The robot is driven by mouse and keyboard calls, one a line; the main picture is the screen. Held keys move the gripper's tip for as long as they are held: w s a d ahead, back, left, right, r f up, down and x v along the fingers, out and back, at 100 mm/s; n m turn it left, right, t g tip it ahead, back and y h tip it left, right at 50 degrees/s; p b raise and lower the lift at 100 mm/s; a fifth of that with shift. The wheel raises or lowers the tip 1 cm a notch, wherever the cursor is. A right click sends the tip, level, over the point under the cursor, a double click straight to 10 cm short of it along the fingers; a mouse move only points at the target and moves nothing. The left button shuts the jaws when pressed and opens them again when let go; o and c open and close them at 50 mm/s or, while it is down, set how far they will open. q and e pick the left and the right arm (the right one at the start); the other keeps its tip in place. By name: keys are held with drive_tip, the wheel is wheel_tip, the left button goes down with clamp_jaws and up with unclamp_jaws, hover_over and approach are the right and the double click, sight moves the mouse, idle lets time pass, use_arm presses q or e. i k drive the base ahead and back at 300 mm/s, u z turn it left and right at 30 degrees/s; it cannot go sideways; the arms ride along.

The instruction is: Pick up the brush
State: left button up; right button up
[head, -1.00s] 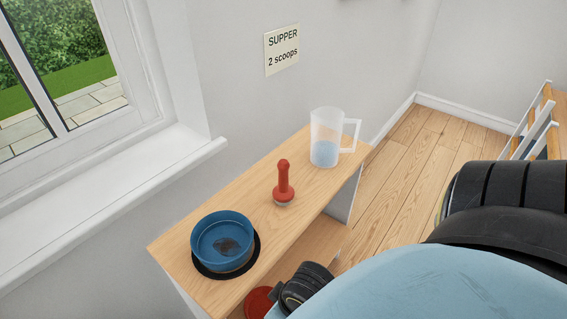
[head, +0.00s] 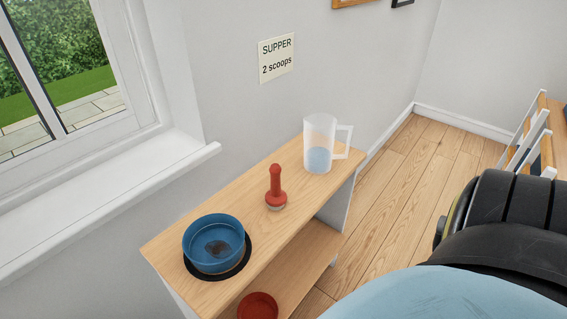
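A red-handled tool (head: 276,187), which looks like the brush, stands upright on the wooden shelf top with its handle up and a pale base below. It is between the blue bowl and the clear jug. Neither of my grippers is in view. Only black and pale blue parts of my own body show at the lower right, apart from the tool.
The blue bowl (head: 215,229) sits on a black mat at the shelf's near end. The clear jug (head: 319,158) with bluish liquid stands at the far end. A red dish (head: 257,306) is on the lower shelf (head: 312,244). A white-and-wood rack (head: 530,135) stands right.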

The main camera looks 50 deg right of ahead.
sight(275, 197)
drive_tip(key=u, duration=0.05)
drive_tip(key=k, duration=0.35)
drive_tip(key=z, duration=0.8)
drive_tip(key=i, duration=0.45)
drive_tip(key=z, duration=0.6)
